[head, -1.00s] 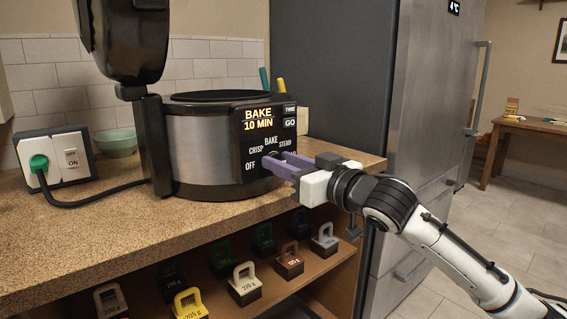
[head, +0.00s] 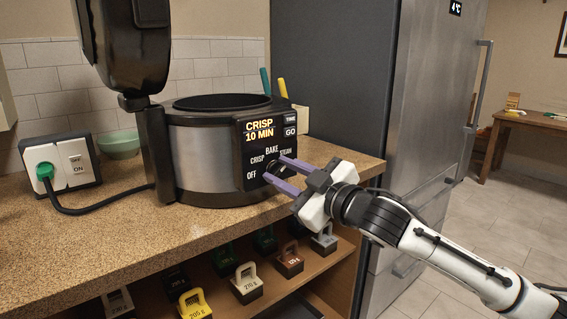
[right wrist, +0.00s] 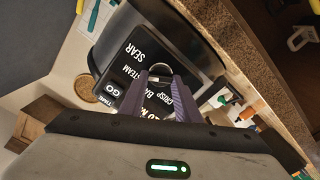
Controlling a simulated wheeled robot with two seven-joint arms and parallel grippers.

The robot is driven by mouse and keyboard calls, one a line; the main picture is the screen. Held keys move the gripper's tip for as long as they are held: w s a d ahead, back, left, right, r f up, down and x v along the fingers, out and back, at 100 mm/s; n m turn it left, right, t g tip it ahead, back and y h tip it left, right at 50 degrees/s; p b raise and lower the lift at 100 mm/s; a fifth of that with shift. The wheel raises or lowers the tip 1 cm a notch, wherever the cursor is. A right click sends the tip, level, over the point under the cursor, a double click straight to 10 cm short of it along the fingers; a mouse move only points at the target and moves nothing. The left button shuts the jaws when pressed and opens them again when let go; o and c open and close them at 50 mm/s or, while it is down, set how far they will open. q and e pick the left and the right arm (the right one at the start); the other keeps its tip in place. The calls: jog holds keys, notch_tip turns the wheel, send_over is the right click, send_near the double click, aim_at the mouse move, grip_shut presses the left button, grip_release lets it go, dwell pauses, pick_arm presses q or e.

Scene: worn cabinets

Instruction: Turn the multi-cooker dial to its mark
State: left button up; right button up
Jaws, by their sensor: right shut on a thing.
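The multi-cooker (head: 200,160) stands on the counter with its lid (head: 122,45) raised. Its black panel has a lit display (head: 259,130) reading CRISP 10 MIN. Labels OFF, CRISP, BAKE and STEAM are arranged around the dial (head: 271,167); SEAR also shows in the right wrist view. My right gripper (head: 274,168) has its purple fingers on either side of the dial and is shut on it, tilted in the head view. The fingers (right wrist: 154,72) hide much of the dial, and I cannot make out its pointer. My left gripper is not in view.
A wall socket box (head: 60,163) with a green plug and cord is at the left, by a green bowl (head: 119,145). Several labelled weights, one of them white (head: 246,283), stand on the shelf below. A fridge (head: 425,110) stands right of the counter.

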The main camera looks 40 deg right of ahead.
jog(key=n+p, duration=0.1)
jog(key=n, duration=0.2)
jog(key=shift+r+p, duration=0.1)
jog(key=shift+p, duration=0.3)
jog(key=n+p, duration=0.1)
jog(key=n, duration=0.1)
jog(key=shift+a+n+p, duration=0.1)
jog(key=shift+n+p, duration=0.2)
jog(key=n+p, duration=0.1)
jog(key=n, duration=0.1)
jog(key=shift+n, duration=0.3)
jog(key=shift+f+n+p, duration=0.2)
jog(key=shift+n+p, duration=0.4)
jog(key=shift+n, duration=0.4)
jog(key=shift+f+n, duration=0.1)
jog(key=shift+n, duration=0.5)
jog(key=shift+p, duration=0.3)
jog(key=o, duration=1)
jog(key=shift+o, duration=0.2)
jog(key=shift+s, duration=0.1)
